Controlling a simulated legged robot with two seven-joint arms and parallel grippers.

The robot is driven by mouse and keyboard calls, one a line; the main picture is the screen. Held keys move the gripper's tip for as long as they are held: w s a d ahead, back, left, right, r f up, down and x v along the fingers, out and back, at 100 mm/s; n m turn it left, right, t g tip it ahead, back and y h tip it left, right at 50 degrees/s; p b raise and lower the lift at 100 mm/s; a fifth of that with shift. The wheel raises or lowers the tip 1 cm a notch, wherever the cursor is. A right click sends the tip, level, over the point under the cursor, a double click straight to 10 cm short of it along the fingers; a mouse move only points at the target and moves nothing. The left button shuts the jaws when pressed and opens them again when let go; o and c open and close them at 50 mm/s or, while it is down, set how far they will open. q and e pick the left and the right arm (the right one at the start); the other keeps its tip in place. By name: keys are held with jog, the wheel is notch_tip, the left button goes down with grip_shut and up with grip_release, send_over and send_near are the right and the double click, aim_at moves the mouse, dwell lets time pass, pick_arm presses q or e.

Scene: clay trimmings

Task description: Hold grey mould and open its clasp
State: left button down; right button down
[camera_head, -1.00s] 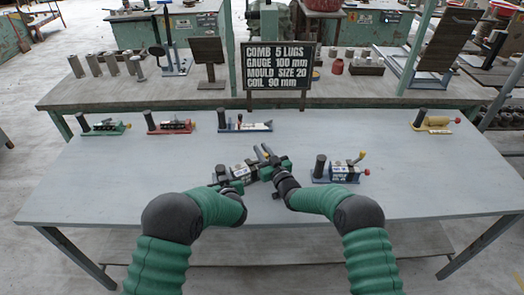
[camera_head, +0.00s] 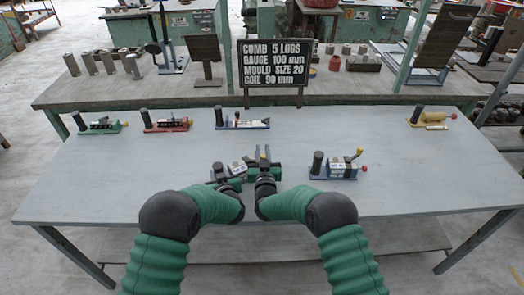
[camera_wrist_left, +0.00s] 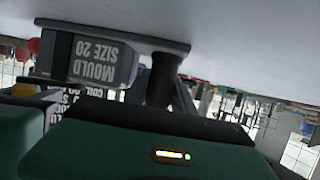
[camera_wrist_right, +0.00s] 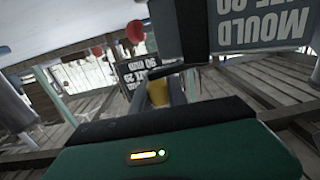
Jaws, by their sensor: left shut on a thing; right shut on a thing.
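The grey mould (camera_head: 238,167) lies on the near table between my two grippers, largely covered by them in the head view. Its "MOULD SIZE 20" label shows upside down in the left wrist view (camera_wrist_left: 97,60); its side also shows in the right wrist view (camera_wrist_right: 262,25). My left gripper (camera_head: 219,172) is shut on the mould's dark upright post (camera_wrist_left: 163,80). My right gripper (camera_head: 262,156) is at the mould's right end, fingers pointing away, shut on the clasp, whose yellow part (camera_wrist_right: 158,92) shows between its fingers. The clasp's exact angle is hidden.
A similar mould on a blue base (camera_head: 335,168) stands close on the right. Green (camera_head: 100,124), red (camera_head: 167,123), blue (camera_head: 240,122) and yellow (camera_head: 432,120) pieces line the far edge. A black sign (camera_head: 277,67) stands behind. The table's front left is clear.

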pick_arm(q)
jog(key=shift+s+f, duration=0.1)
jog(key=shift+f, duration=0.15)
pick_arm(e)
jog(key=c, duration=1.3)
grip_release()
jog(key=s, duration=1.2)
jog(key=shift+d, duration=0.15)
pick_arm(q)
jog(key=c, duration=1.5)
grip_release()
jog(key=o, duration=0.5)
jog(key=shift+a, duration=0.1)
pick_arm(e)
jog(key=shift+w+f, duration=0.1)
pick_arm(q)
jog(key=shift+o, duration=0.2)
jog(key=shift+r, duration=0.1)
